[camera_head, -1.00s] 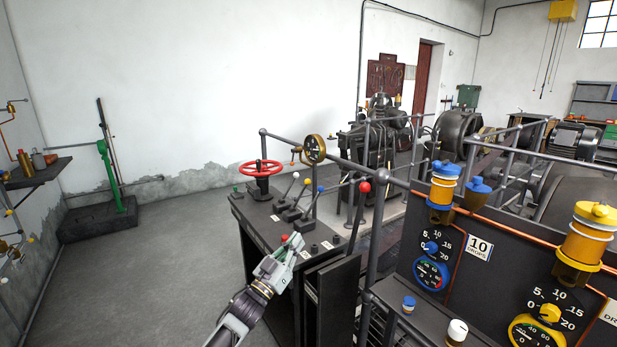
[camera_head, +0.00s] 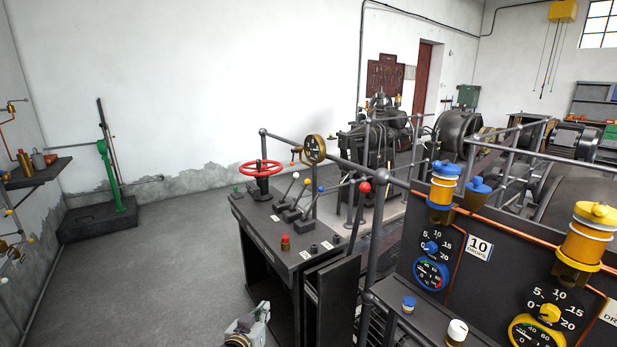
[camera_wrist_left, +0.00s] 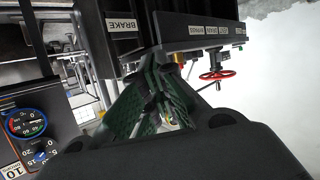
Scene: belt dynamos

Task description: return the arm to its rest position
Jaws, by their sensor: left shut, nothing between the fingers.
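My left gripper (camera_head: 262,312) shows at the bottom edge of the head view, low in front of the dark control desk (camera_head: 285,236). It is apart from the desk and holds nothing. In the left wrist view its green-padded fingers (camera_wrist_left: 158,72) are shut, with the desk and its red handwheel (camera_wrist_left: 216,76) beyond them. Most of the left arm is below the head view. My right gripper does not show.
The desk carries a red handwheel (camera_head: 261,168), several ball-topped levers and a red button (camera_head: 285,242). A dark panel with dials (camera_head: 431,273) and oilers stands at the right. The grey floor (camera_head: 150,270) to the left is clear. A green hand pump (camera_head: 110,175) stands by the wall.

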